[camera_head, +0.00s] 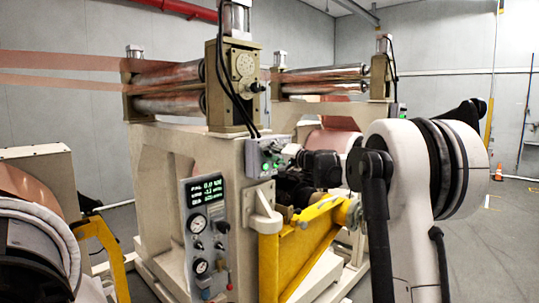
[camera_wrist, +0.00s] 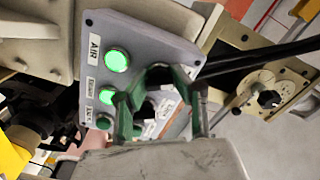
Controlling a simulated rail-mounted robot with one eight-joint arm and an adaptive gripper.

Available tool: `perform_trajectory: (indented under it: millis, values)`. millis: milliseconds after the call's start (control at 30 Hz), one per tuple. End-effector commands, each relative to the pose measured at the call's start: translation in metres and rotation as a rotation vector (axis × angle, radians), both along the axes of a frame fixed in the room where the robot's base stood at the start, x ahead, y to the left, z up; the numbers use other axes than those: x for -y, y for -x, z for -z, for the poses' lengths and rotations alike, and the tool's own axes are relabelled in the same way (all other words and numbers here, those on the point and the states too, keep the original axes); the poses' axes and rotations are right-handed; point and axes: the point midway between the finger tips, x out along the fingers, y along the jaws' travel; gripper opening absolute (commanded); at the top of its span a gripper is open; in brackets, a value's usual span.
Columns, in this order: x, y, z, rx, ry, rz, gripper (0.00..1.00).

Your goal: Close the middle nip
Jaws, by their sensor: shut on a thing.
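A grey control box (camera_head: 262,156) with green lights is mounted on the beige machine frame, below a roller pair (camera_head: 170,90) in the head view. In the wrist view, the box (camera_wrist: 145,52) carries a label "AIR" and lit green buttons (camera_wrist: 117,60). My gripper (camera_head: 287,160) reaches the box from the right. In the wrist view, its green fingers (camera_wrist: 163,88) are closed around a dark knob on the box face. The fingers mostly hide the knob and part of the labels, so its setting cannot be read.
Copper foil (camera_head: 60,60) runs into the rollers from the left. A second roller pair (camera_head: 320,80) stands behind to the right. A yellow bracket (camera_head: 300,245) and a gauge panel (camera_head: 206,235) are below the box. Open floor lies at the right.

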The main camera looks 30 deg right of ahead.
Motion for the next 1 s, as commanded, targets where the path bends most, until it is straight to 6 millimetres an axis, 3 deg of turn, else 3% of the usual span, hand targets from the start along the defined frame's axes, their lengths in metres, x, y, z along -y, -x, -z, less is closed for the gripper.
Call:
perform_trajectory:
  millis: [200,233,300,667,1000]
  values:
    - [0.000,0.000,0.001,-0.001,0.001,0.000,0.00]
    - [0.000,0.000,0.001,-0.001,0.001,0.000,0.26]
    - [0.000,0.000,0.001,-0.001,0.000,0.000,0.33]
    - [0.003,0.006,0.000,-0.001,-0.001,0.001,0.33]
    - [0.024,0.063,0.000,-0.001,-0.001,0.003,0.33]
